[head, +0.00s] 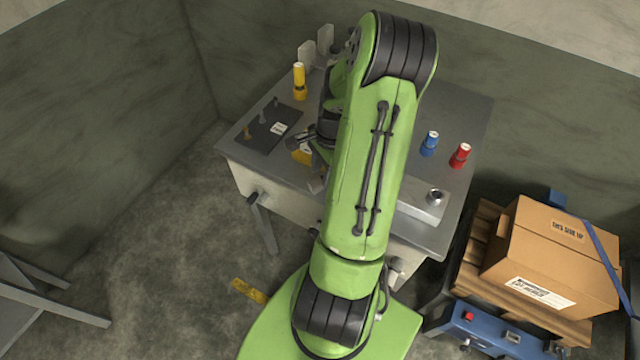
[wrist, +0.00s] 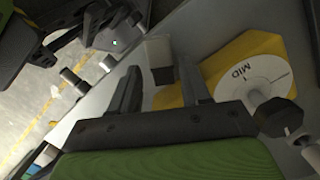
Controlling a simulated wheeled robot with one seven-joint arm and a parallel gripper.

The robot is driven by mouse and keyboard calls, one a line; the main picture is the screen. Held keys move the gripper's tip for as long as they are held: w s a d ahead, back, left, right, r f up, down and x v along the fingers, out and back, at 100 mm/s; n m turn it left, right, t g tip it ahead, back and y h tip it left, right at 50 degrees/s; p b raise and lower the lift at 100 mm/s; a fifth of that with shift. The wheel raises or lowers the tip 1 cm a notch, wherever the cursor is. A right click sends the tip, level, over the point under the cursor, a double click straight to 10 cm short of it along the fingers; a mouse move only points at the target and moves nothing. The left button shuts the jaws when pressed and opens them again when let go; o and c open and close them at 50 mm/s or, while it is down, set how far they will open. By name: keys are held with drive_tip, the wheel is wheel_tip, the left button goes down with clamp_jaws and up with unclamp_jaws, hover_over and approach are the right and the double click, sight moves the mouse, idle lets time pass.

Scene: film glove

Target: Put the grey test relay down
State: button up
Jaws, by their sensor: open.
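In the wrist view a small grey block with a pale top, which looks like the grey test relay (wrist: 160,52), shows between and just beyond the fingertips. My gripper (wrist: 158,85) is open, with one dark finger on each side of that block. I cannot tell whether a finger touches it or how it rests. In the head view my green arm covers much of the table (head: 468,115) and mostly hides the gripper. I cannot make out the relay clearly there.
A yellow piece with a white dial marked MID (wrist: 262,75) lies close to the right finger. A dark board (head: 262,130) with small pegs, a yellow cylinder (head: 299,80), a blue cylinder (head: 430,143) and a red cylinder (head: 460,155) stand on the table. A carton (head: 545,255) sits right.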

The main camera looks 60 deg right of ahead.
wheel_tip(320, 180, down, 3)
drive_tip(key=shift+w+r, duration=0.1)
drive_tip(key=shift+a, duration=0.1)
drive_tip(key=shift+c, duration=0.5)
clamp_jaws()
